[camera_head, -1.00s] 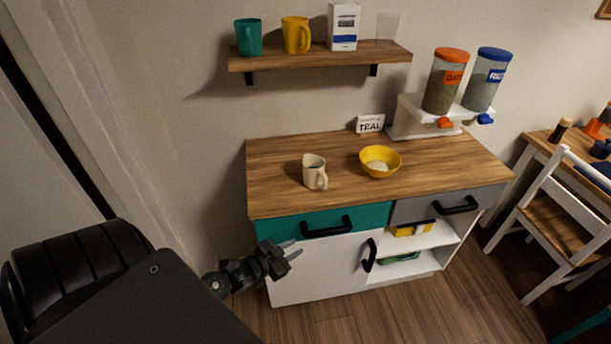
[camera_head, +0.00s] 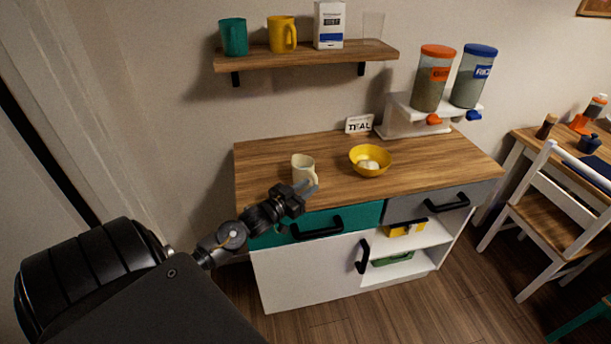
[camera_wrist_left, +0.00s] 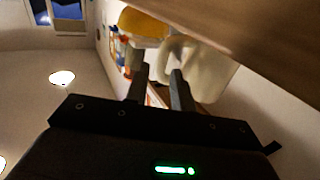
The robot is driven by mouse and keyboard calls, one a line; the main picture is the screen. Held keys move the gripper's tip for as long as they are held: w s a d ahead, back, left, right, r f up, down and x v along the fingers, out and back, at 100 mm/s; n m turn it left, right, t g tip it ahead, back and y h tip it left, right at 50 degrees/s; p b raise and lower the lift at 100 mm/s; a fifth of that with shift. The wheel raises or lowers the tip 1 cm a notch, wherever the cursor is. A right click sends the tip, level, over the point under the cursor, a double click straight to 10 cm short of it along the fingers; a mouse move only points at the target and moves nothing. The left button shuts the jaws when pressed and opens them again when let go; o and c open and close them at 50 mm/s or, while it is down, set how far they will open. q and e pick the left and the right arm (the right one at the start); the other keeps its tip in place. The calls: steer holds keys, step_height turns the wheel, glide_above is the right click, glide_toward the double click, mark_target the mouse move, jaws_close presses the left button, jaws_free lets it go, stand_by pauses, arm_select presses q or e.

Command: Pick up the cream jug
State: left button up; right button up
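The cream jug (camera_head: 302,166) stands upright on the wooden counter near its front left. Its handle is on its right side, towards the front. My left gripper (camera_head: 308,187) is at the counter's front edge, just in front of the jug, with its fingers pointing towards it. In the left wrist view, the two fingers (camera_wrist_left: 160,88) are apart with nothing held between them. The jug (camera_wrist_left: 208,74) is just beyond the fingertips, mostly to their right, its handle near the gap. I cannot tell whether a fingertip touches it. My right gripper is not in view.
A yellow bowl (camera_head: 370,160) with pale contents stands right of the jug. A shelf (camera_head: 310,57) with mugs hangs above. The counter's left part is clear.

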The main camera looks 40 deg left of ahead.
mark_target(314, 182)
arm_select(q)
steer(key=shift+w, duration=0.45)
steer(key=shift+w+r+p, duration=0.2)
steer(key=shift+w+p, duration=0.1)
steer(key=shift+w, duration=0.05)
steer(key=w, duration=0.2)
steer(key=w+p, duration=0.1)
steer(key=w, duration=0.1)
steer(key=shift+w+d+f, duration=0.15)
steer(key=shift+w+f, duration=0.05)
steer(key=shift+w, duration=0.05)
steer(key=shift+s, duration=0.1)
jaws_close()
